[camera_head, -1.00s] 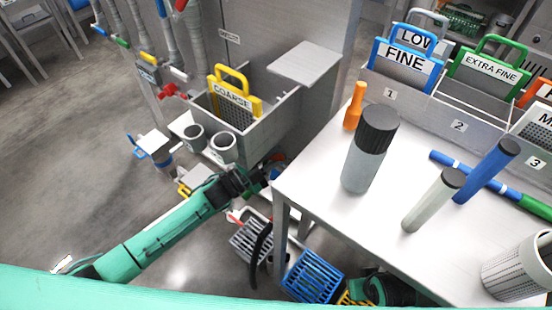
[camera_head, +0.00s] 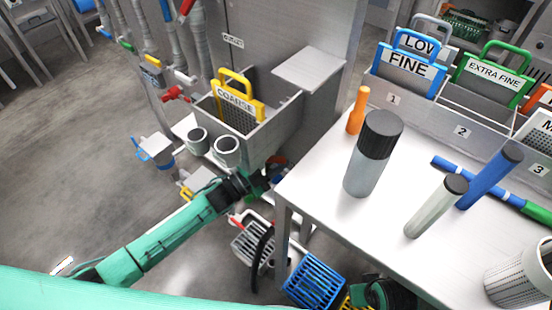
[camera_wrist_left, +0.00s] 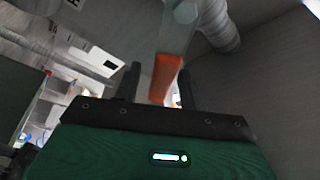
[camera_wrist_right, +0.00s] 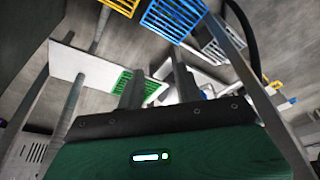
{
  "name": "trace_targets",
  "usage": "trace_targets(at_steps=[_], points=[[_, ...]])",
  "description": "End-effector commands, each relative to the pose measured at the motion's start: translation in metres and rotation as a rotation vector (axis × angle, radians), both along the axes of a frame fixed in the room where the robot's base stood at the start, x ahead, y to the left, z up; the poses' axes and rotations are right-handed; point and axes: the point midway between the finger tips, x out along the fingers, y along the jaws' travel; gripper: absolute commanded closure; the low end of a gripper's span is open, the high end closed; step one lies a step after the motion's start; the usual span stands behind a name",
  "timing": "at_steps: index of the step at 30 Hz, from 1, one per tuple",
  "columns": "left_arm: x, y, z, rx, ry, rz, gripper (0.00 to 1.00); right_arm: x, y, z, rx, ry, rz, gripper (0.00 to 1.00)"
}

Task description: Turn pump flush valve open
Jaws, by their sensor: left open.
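An orange-red valve handle (camera_wrist_left: 166,78) hangs from a grey pipe fitting (camera_wrist_left: 182,14) in the left wrist view. It lies between the two fingers of my left gripper (camera_wrist_left: 158,85), which is open; I cannot tell whether they touch it. In the head view my left gripper (camera_head: 262,180) is low beside the sink, by a red part (camera_head: 277,160) and the table's left edge. Its fingertips are mostly hidden there. Which label this valve carries is not readable. My right gripper (camera_wrist_right: 160,88) appears open and empty under the table, its fingers apart.
The steel table (camera_head: 330,215) stands right of my left arm, with a black-capped cylinder (camera_head: 366,175) and other tubes on it. The sink (camera_head: 262,125) holds a yellow COARSE screen (camera_head: 236,98). A blue crate (camera_head: 314,278) sits low near my right arm.

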Motion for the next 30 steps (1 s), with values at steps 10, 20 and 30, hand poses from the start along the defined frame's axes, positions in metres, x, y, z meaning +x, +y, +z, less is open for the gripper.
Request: trace_targets(at_steps=[10,20,30], points=[[-0.025,0.033,-0.011,0.002,0.003,0.001,0.58,0.0,0.0,0.0,0.0,-0.001,0.0,0.64],[-0.068,0.088,-0.027,0.002,0.003,0.001,0.58,0.002,0.0,0.01,0.003,-0.017,0.0,0.64],[-0.082,0.107,-0.031,0.0,0.0,0.0,0.58,-0.001,0.0,0.01,0.002,-0.009,0.0,0.64]])
